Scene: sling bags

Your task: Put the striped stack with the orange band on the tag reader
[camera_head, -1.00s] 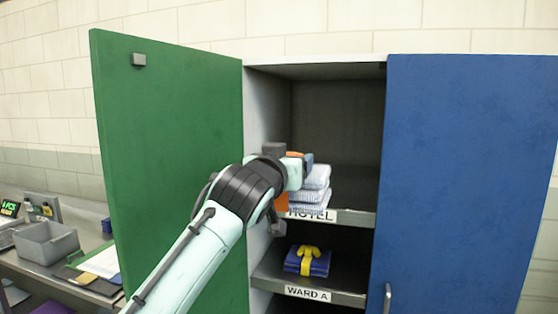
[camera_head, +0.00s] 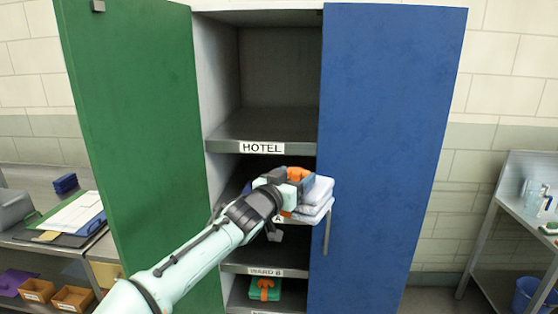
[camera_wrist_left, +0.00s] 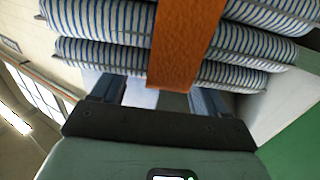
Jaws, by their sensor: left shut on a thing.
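The striped stack (camera_head: 318,193) is white and blue, with an orange band (camera_head: 298,174) around it. My left gripper (camera_head: 290,188) is shut on it and holds it in front of the cabinet, beside the blue door. In the left wrist view the stack's striped layers (camera_wrist_left: 250,45) and the orange band (camera_wrist_left: 185,40) fill the upper part, close to the fingers (camera_wrist_left: 155,92). I cannot make out the tag reader in the views now. My right gripper is not in view.
The HOTEL shelf (camera_head: 262,128) is bare. A green stack with an orange band (camera_head: 265,289) lies below WARD B. The green door (camera_head: 130,120) and blue door (camera_head: 385,150) stand open. A clipboard (camera_head: 75,213) lies on the left counter; a metal table (camera_head: 510,215) stands right.

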